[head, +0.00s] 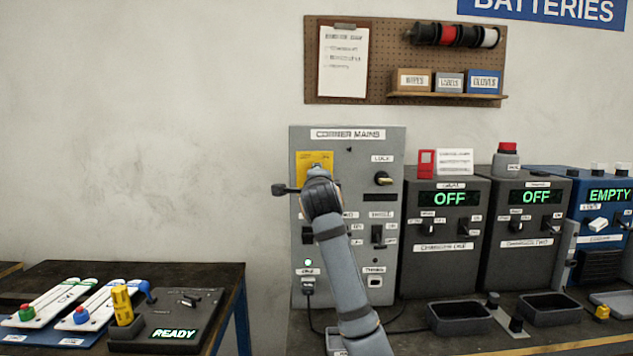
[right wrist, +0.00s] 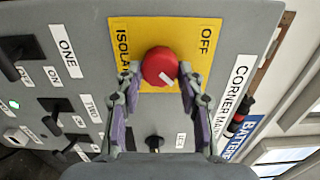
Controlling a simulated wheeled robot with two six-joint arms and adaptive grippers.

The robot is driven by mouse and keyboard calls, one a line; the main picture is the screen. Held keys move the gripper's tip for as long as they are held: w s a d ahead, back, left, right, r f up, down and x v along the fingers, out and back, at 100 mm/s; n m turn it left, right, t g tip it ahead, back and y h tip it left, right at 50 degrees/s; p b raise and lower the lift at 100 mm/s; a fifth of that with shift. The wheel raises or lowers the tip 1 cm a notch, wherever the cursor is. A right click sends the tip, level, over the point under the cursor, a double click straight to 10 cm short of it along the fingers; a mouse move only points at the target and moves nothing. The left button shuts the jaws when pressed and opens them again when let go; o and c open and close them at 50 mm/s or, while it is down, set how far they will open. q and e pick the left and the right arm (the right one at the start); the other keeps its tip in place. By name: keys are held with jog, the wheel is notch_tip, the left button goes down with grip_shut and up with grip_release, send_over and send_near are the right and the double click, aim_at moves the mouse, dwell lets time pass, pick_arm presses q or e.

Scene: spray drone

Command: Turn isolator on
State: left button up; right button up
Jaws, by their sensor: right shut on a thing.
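The isolator is a round red knob (right wrist: 158,61) on a yellow plate (right wrist: 182,33) in the right wrist view. The plate reads OFF on one side and ISOLA..., partly hidden, on the other. A white mark on the knob slants toward the lower right of that view. My right gripper (right wrist: 160,76) is shut on the knob, one finger at each side. In the head view the right gripper (head: 317,178) covers the knob, and part of the yellow plate (head: 314,157) shows above it on the grey CORNER MAINS panel (head: 340,148). My left gripper is out of view.
A lock switch (head: 383,179) and black toggles (head: 378,234) sit close by on the panel. Two dark charger units (head: 434,193) (head: 524,190) at the right read OFF. A blue unit (head: 575,225) reads EMPTY. A dark table (head: 60,275) stands at the left.

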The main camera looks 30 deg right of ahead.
jog(key=shift+f, duration=0.1)
jog(key=o, duration=1.2)
jog(key=v, duration=1.2)
jog(key=shift+s, duration=0.1)
